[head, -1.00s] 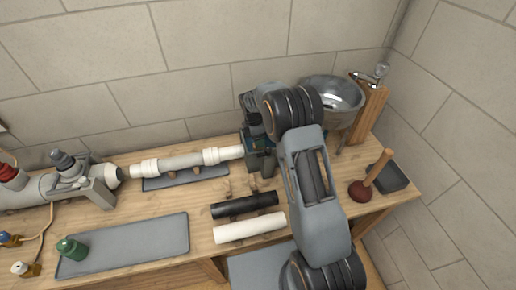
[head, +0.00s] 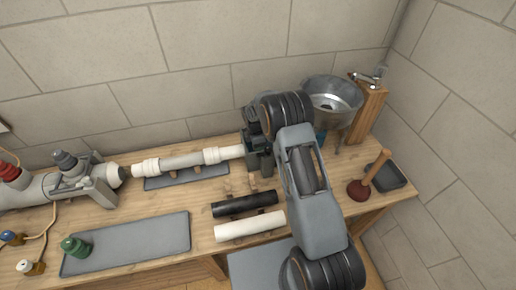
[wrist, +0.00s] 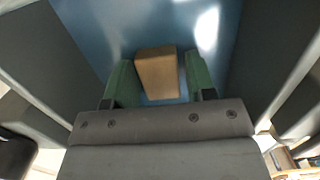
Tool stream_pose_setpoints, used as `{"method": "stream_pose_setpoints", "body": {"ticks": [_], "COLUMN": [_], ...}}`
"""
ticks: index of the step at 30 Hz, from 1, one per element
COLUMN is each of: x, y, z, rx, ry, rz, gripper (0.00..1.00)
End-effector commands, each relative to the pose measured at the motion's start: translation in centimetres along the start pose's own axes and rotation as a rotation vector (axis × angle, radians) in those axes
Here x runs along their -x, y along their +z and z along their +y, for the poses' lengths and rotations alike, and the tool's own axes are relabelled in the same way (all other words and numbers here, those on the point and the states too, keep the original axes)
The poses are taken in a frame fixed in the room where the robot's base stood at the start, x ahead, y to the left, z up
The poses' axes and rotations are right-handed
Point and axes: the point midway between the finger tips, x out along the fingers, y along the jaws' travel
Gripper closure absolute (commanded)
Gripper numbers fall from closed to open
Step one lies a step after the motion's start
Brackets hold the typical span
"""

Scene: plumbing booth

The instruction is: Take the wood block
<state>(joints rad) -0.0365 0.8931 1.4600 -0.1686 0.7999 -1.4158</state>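The wood block (wrist: 158,74) is a tan, box-shaped piece in the wrist view, resting on or in front of a smooth blue surface. My gripper (wrist: 159,78) has two green fingers, one on each side of the block. The fingers stand apart, with a narrow gap visible on the right side of the block, and the left finger very close to it. I cannot tell whether the left finger touches. In the head view my arm hides the block and the fingertips.
A bench (head: 110,215) carries a white pipe (head: 185,161), a black tube (head: 245,204), a white tube (head: 250,226) and a grey mat (head: 130,243). A metal basin (head: 332,100) and a plunger (head: 370,178) stand to the right. Dark walls flank the blue surface in the wrist view.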

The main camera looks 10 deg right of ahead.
Motion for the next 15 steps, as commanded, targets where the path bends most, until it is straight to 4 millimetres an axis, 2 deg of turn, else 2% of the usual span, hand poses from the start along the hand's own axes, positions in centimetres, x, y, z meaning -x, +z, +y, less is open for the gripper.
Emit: {"method": "stream_pose_setpoints", "body": {"ticks": [2,11,15], "x": [0.01,0.02,0.03], "y": [0.00,0.00,0.00], "z": [0.00,0.00,0.00], "rx": [0.000,0.000,0.000], "ry": [0.000,0.000,0.000], "rz": [0.000,0.000,0.000], "gripper": [0.57,0.86,0.88]}}
